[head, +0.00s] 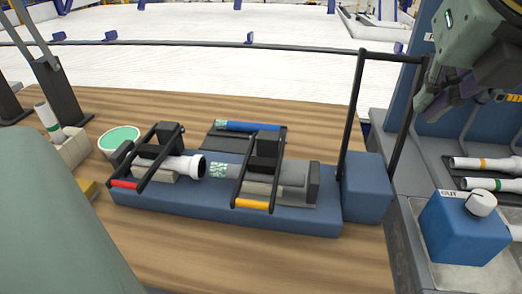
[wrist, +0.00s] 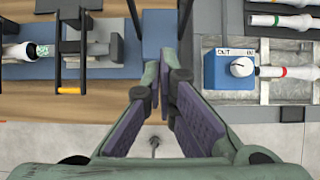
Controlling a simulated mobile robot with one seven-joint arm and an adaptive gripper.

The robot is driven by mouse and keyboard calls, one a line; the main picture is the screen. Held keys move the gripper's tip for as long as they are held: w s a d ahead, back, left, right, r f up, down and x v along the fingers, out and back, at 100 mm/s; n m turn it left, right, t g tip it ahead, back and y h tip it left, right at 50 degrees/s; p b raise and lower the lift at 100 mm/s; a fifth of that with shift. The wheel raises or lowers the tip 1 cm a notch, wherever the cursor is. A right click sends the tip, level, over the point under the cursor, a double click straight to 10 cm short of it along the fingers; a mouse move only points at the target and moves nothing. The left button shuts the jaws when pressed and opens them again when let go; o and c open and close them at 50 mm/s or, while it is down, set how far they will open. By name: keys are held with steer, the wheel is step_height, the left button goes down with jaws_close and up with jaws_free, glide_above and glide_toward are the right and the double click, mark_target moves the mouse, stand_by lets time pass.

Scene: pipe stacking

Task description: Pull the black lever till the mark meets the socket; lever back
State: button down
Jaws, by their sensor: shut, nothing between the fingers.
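The black lever (head: 349,125) is a tall upside-down U standing nearly upright on the blue block (head: 366,187) at the machine's right end. Its bars also show in the wrist view (wrist: 186,14). My gripper (head: 432,98) is shut and empty, just right of the lever's upper part. In the wrist view its fingers (wrist: 164,82) lie below the blue block. On the machine, a white pipe with a black-rimmed socket (head: 190,166) faces the speckled green end (head: 221,170) of the other pipe. They look close, with a small gap. I cannot make out a separate mark line.
The blue machine base (head: 220,213) carries clamps with red (head: 124,184) and orange (head: 252,204) handles. A blue box with a white knob (head: 481,204) and racked white pipes (head: 490,162) stand at the right. A green-topped tub (head: 119,138) is at the left.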

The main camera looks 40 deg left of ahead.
steer(key=shift+s+d+r, duration=0.15)
steer(key=shift+s+d, duration=0.4)
steer(key=shift+s, duration=0.2)
steer(key=shift+s+d+r, duration=0.1)
steer(key=shift+s+d, duration=0.4)
steer(key=shift+s, duration=0.25)
steer(key=shift+s+d+r, duration=0.15)
steer(key=shift+s+d, duration=0.5)
steer(key=shift+s, duration=0.3)
steer(key=shift+s+d+r, duration=0.15)
steer(key=shift+s+d, duration=0.45)
steer(key=shift+s, duration=0.3)
steer(key=shift+s+d+r+p, duration=0.2)
steer(key=shift+s+d, duration=0.45)
steer(key=shift+s, duration=0.3)
steer(key=shift+s+d+r+p, duration=0.2)
steer(key=shift+s+d, duration=0.4)
steer(key=shift+s, duration=0.3)
steer(key=shift+s+d+r+p, duration=0.15)
steer(key=shift+s+d, duration=0.25)
steer(key=shift+s, duration=0.25)
steer(key=shift+s+d+p, duration=0.1)
steer(key=shift+s+d, duration=0.35)
steer(key=shift+s, duration=0.15)
steer(key=shift+s+d+r+p, duration=0.15)
steer(key=shift+s+d, duration=0.25)
steer(key=shift+s, duration=0.25)
